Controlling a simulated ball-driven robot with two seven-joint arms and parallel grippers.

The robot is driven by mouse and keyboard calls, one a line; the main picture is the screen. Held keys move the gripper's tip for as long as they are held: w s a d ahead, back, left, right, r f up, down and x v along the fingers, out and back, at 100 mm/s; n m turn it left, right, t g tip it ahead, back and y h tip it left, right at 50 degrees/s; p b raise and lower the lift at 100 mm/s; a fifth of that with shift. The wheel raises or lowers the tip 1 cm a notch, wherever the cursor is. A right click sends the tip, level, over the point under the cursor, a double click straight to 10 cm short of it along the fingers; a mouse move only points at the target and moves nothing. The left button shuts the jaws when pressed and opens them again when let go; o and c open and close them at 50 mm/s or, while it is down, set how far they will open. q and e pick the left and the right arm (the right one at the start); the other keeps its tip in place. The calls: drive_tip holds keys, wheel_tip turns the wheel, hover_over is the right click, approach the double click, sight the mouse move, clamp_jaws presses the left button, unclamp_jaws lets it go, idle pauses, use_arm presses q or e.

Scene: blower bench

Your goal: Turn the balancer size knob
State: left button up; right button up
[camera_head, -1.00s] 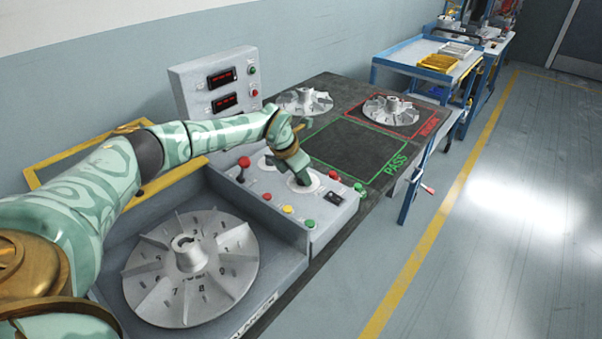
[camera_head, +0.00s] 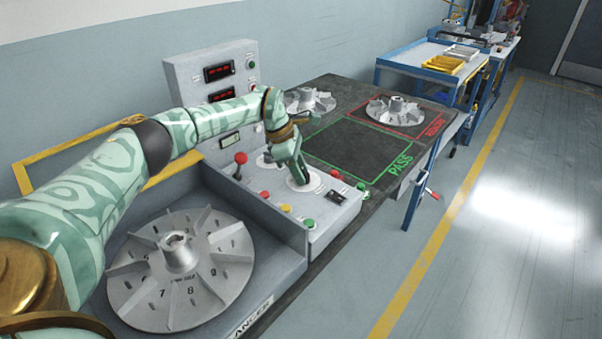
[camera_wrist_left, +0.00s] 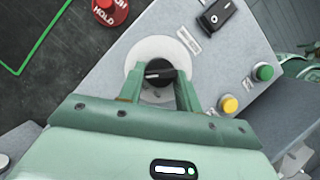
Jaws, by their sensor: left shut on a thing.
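The balancer size knob is a small black knob (camera_wrist_left: 158,74) on a round white dial plate (camera_wrist_left: 150,50) on the grey control panel (camera_head: 325,207). In the left wrist view my left gripper (camera_wrist_left: 158,88) has one finger on each side of the knob and is shut on it. My right gripper is not in view.
Near the dial are a red lever (camera_head: 240,160), a black rocker switch (camera_wrist_left: 216,12), a yellow button (camera_wrist_left: 229,103) and a green button (camera_wrist_left: 264,72). A bladed impeller (camera_head: 180,268) lies in the bay in front. Two more impellers stand on the dark bench behind.

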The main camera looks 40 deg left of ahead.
use_arm(q)
drive_tip(key=shift+w+r, duration=0.1)
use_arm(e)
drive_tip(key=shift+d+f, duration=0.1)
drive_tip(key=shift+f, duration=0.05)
use_arm(q)
drive_tip(key=o, duration=1)
drive_tip(key=shift+c, duration=0.2)
drive_tip(key=p+v, duration=0.4)
drive_tip(key=v, duration=1.2)
drive_tip(key=shift+a, duration=0.25)
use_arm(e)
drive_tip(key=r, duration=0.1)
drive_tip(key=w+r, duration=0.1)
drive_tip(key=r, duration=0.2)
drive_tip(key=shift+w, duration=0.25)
